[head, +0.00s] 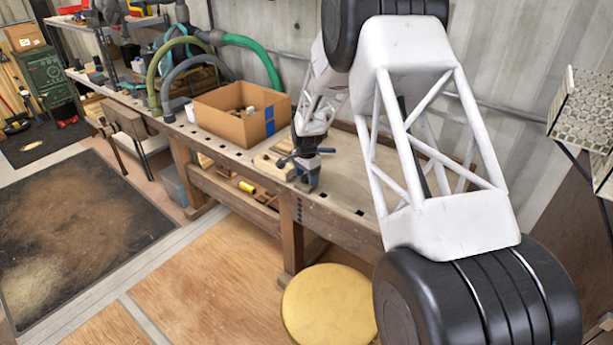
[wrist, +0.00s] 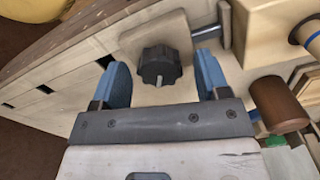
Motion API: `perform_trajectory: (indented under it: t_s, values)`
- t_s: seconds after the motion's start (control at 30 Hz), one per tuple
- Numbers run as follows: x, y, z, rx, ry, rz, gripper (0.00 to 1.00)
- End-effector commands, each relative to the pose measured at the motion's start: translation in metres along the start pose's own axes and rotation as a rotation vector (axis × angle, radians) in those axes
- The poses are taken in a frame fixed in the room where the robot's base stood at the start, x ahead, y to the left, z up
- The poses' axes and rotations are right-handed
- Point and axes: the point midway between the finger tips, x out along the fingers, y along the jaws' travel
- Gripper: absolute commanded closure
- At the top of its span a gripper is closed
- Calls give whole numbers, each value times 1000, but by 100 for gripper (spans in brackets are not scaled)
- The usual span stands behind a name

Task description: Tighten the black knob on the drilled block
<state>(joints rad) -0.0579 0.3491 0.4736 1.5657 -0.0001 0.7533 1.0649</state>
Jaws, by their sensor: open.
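The black knob (wrist: 159,66) is a dark, lobed knob with a pale mark on its face. It shows at the upper middle of the wrist view, against a pale wooden block (wrist: 140,36) that I take for the drilled block. My gripper (wrist: 163,68) is open, with one blue finger on each side of the knob. A gap shows between the knob and each finger; depth is hard to judge. In the head view my gripper (head: 307,172) is low over the workbench, beside pale wooden pieces (head: 272,163). The knob is too small to make out there.
The workbench (head: 345,190) has dark slots along its front. In the wrist view, a larger wooden block (wrist: 262,18), a metal rod (wrist: 207,34) and a brown cylinder (wrist: 281,104) lie to the right. A cardboard box (head: 225,122) stands left of my gripper. A yellow stool (head: 328,310) stands in front.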

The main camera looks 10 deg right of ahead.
Motion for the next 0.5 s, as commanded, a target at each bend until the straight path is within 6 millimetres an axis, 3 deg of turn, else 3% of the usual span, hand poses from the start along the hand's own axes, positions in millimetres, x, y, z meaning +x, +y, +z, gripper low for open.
perform_trajectory:
  t_s: [0.27,0.5]
  values:
    - [-8,0,0,0,0,0,31]
    - [-34,0,0,0,1,-2,31]
